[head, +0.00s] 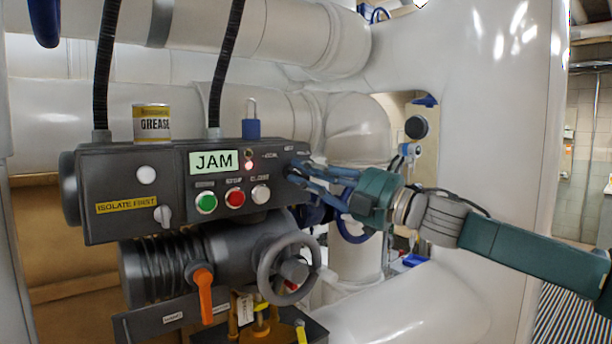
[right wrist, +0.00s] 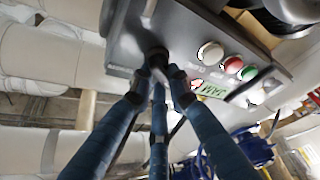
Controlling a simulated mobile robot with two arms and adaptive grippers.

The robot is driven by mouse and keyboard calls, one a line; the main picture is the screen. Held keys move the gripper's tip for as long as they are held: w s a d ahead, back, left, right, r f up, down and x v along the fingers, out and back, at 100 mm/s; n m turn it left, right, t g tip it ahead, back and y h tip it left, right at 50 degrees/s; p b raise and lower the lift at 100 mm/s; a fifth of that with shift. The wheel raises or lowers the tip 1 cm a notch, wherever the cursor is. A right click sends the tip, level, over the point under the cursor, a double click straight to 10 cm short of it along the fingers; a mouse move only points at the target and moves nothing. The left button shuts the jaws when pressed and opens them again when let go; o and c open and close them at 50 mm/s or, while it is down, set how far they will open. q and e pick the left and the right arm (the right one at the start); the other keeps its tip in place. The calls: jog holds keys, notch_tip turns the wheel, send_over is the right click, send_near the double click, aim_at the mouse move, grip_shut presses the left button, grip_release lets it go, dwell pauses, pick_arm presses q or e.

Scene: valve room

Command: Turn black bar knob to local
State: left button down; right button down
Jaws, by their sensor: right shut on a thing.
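The dark grey control box (head: 118,185) hangs in the left half of the head view, with a lit display reading JAM (head: 213,161). My right gripper (head: 297,171) reaches in from the right, at the box's right end. Its blue fingers are shut around the black bar knob, which they hide in the head view. In the right wrist view the black bar knob (right wrist: 156,57) shows between the fingertips (right wrist: 156,78). Small position labels sit above the knob; one seems to read LOCAL, and the knob's pointing direction cannot be told. My left gripper is not in view.
Green (head: 206,202), red (head: 235,198) and white (head: 260,194) buttons sit left of my fingers. A grease tin (head: 151,123) and a blue padlock (head: 251,128) stand on top. A grey handwheel (head: 289,270) and orange lever (head: 203,290) are below. Large white pipes surround the box.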

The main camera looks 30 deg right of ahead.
jog(key=shift+n, duration=0.4)
jog(key=c, duration=1.6)
grip_release()
jog(key=shift+c, duration=0.2)
jog(key=shift+s, duration=0.1)
jog(key=v, duration=1.2)
